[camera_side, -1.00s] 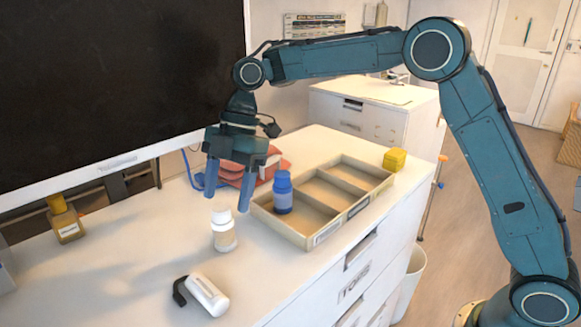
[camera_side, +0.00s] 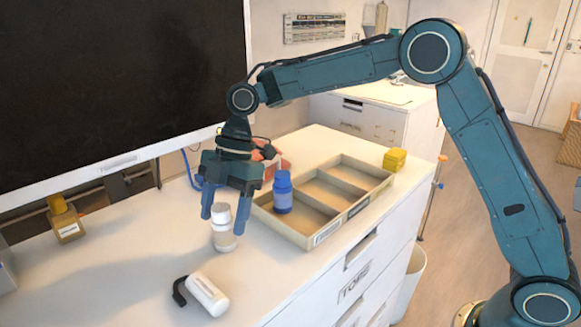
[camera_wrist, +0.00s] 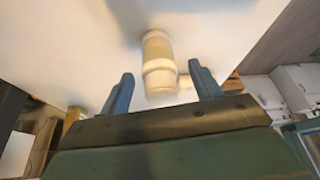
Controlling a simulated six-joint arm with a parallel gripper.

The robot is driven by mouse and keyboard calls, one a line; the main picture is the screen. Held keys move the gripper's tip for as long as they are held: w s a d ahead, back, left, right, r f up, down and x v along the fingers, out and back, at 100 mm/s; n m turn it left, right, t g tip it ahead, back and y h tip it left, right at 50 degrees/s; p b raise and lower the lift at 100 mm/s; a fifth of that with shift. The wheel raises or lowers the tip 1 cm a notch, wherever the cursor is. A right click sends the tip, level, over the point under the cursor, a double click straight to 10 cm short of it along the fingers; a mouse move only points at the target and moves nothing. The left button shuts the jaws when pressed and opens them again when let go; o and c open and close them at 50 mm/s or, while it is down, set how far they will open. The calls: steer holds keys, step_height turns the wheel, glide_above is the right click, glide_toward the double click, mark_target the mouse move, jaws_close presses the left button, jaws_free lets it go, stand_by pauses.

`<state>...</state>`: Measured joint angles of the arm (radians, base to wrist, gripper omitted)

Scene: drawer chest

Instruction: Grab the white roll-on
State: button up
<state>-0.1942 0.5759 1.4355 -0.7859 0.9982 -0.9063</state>
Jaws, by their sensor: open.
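A small white bottle (camera_side: 224,241) with a pale label and a rounded white cap, which looks like the roll-on, stands upright on the white top in the side view. My gripper (camera_side: 224,219) is open, pointing down, with one finger to each side of the bottle's cap and upper part. In the wrist view, the bottle (camera_wrist: 158,50) shows between and beyond the two fingertips of my gripper (camera_wrist: 161,73). A gap shows between the bottle and the left finger. Whether the right finger touches it, I cannot tell.
A beige divided tray (camera_side: 327,234) lies close right of my gripper, with a blue bottle (camera_side: 283,194) in it. A white cylinder with a black hooked part (camera_side: 208,294) lies in front. A yellow bottle (camera_side: 66,222) stands left, by the dark screen (camera_side: 110,90). The left front is clear.

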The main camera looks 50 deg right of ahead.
mark_target(221, 228)
steer(key=shift+x, duration=1.65)
steer(key=c, duration=1.1)
